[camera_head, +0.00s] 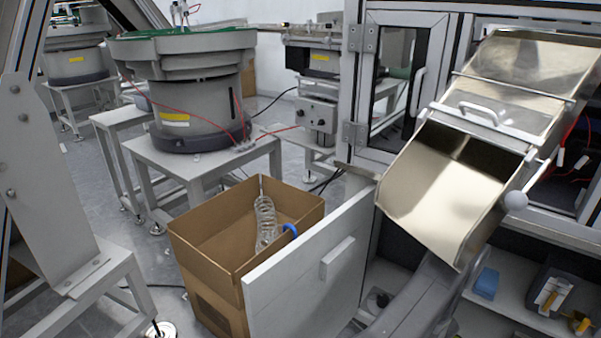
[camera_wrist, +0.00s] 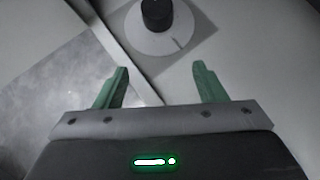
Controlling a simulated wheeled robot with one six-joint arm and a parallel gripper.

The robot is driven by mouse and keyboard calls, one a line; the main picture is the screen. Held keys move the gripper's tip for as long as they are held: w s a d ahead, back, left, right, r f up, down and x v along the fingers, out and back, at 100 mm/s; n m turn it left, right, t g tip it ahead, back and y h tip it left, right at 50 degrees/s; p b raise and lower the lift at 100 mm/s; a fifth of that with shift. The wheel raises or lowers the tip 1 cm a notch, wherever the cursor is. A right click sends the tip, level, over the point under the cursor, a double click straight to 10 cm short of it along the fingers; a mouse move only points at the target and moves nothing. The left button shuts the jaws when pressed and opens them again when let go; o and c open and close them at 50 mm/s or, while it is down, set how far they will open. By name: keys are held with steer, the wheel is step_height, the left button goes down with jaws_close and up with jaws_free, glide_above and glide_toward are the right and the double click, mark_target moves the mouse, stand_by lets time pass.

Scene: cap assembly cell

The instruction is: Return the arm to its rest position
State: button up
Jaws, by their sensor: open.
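My gripper (camera_wrist: 160,82) shows in the wrist view with its two green fingers spread apart and nothing between them. Beyond the fingertips is a pale surface with a black knob (camera_wrist: 157,14) on a light round base. My gripper is not visible in the head view, so its place relative to the cell's equipment cannot be told from there.
An open cardboard box (camera_head: 192,263) holds a clear coiled item (camera_head: 266,222). A white door panel (camera_head: 310,275) stands beside it. A metal chute (camera_head: 440,195) slopes down at right. A bowl feeder (camera_head: 195,100) stands behind. Shelves hold a blue block (camera_head: 486,283).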

steer(key=b, duration=0.2)
glide_toward(384, 298)
steer(key=x, duration=0.4)
steer(key=shift+s+f, duration=0.15)
steer(key=shift+f, duration=0.45)
steer(key=x, duration=0.2)
steer(key=b+x, duration=0.1)
steer(key=x, duration=0.1)
steer(key=b+x, duration=0.1)
steer(key=shift+w+a, duration=0.1)
steer(key=shift+w, duration=0.45)
steer(key=shift+r+n+y, duration=0.2)
steer(key=shift+n+y, duration=0.2)
steer(key=shift+n, duration=0.2)
steer(key=shift+n+g+y, duration=1.1)
steer(key=shift+n+y, duration=0.2)
steer(key=shift+n, duration=0.7)
steer(key=shift+n+g+y, duration=0.8)
steer(key=shift+n+g, duration=0.4)
steer(key=shift+n, duration=0.7)
